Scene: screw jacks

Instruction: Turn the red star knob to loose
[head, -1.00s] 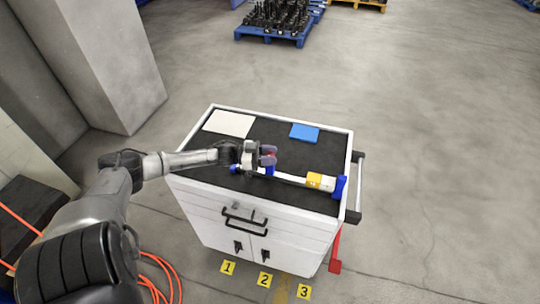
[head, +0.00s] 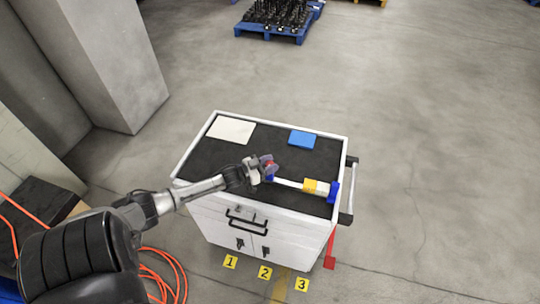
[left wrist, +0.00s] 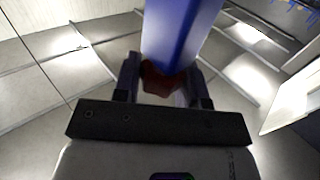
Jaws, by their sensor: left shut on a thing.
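The red star knob (head: 269,167) sits at the left end of a screw jack (head: 288,182) lying on the cart's black top. The jack has a white tube, a yellow collar (head: 310,186) and blue ends. My left gripper (head: 264,170) is shut on the red knob, its arm coming in from the left. In the left wrist view the knob (left wrist: 162,82) lies between the two fingers, with the blue end (left wrist: 180,30) of the jack just beyond it. The fingers hide part of the knob. My right gripper is not in view.
The white cart (head: 205,216) has a raised rim around its top. A white sheet (head: 231,130) and a blue block (head: 302,139) lie toward the back of it. A handle (head: 349,190) stands out on the right side. Numbered yellow floor markers lie in front.

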